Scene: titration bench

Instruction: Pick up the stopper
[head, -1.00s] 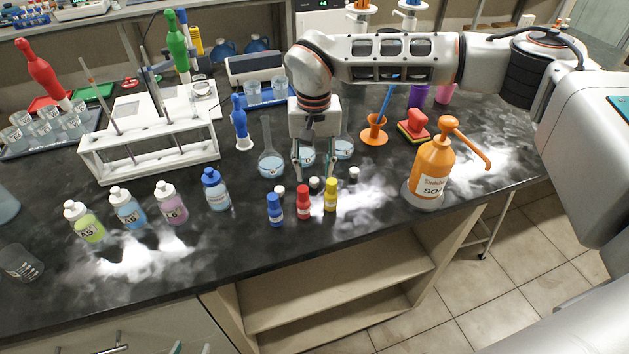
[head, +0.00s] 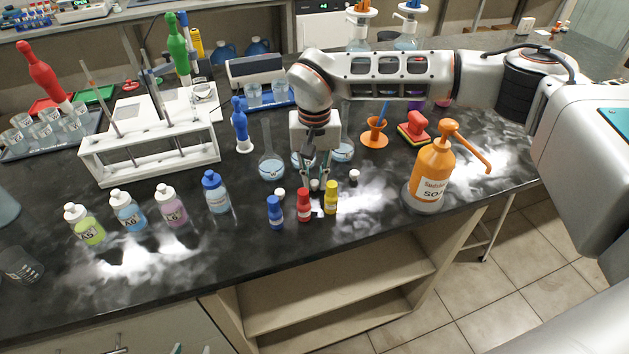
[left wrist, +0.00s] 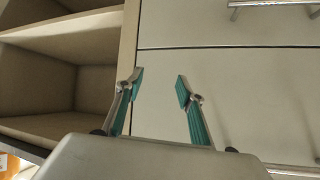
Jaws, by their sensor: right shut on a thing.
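My right gripper (head: 315,184) points down at the bench, behind the small red bottle and yellow bottle. It is shut on a small dark-topped stopper (head: 315,185), which is partly hidden by the fingers; I cannot tell whether it still touches the bench. One white stopper (head: 280,193) lies left of the gripper and another white stopper (head: 354,175) lies to its right.
A blue bottle (head: 275,212), a red bottle (head: 304,205) and a yellow bottle (head: 331,197) stand close in front of the right gripper. Flasks (head: 271,167) stand behind it. An orange soap dispenser (head: 432,172) stands to the right. The front bench edge is clear.

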